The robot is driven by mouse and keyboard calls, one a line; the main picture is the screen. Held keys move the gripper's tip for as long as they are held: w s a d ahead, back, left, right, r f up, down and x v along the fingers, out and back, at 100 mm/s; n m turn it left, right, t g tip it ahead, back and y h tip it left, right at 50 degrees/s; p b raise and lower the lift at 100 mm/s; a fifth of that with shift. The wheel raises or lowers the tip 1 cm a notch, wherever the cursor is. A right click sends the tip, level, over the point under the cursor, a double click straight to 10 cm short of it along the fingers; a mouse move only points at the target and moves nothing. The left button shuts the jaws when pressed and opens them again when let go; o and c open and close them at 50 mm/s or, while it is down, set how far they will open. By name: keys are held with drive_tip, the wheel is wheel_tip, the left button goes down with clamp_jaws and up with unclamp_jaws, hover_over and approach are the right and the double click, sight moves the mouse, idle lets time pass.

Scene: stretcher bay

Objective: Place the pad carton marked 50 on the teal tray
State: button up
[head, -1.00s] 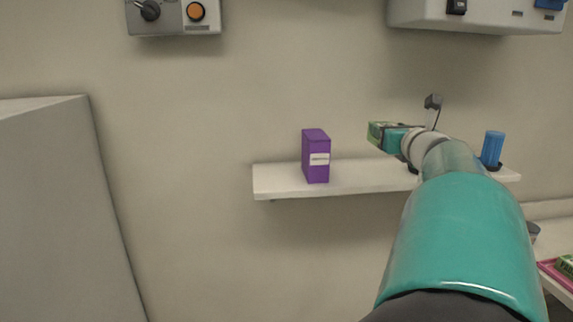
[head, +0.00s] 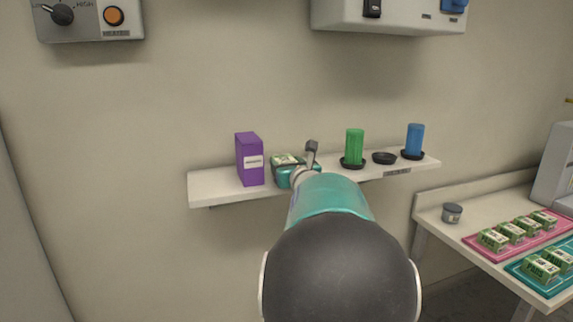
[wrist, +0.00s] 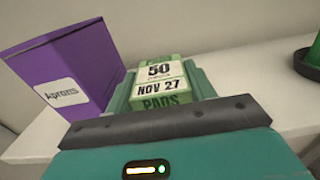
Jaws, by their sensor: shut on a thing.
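My gripper (head: 288,172) is at the wall shelf, shut on a small green pad carton (wrist: 161,82). In the wrist view the carton's labels read 50, NOV 27 and PADS. It sits between the teal fingers, just right of a purple box; I cannot tell whether it touches the shelf. The teal tray (head: 522,271) lies on the table at the lower right of the head view, with green cartons on it, and is cut off by the picture's edge.
The purple Aprons box (head: 250,160) stands on the shelf (head: 218,186). A green cylinder (head: 354,146) and a blue cylinder (head: 415,139) stand in dark holders further right.

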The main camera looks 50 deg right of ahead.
drive_tip(key=shift+w, duration=0.15)
drive_tip(key=o, duration=0.7)
drive_tip(key=shift+f, duration=0.15)
drive_tip(key=shift+c, duration=0.2)
drive_tip(key=o, duration=0.4)
drive_tip(key=shift+o, duration=0.2)
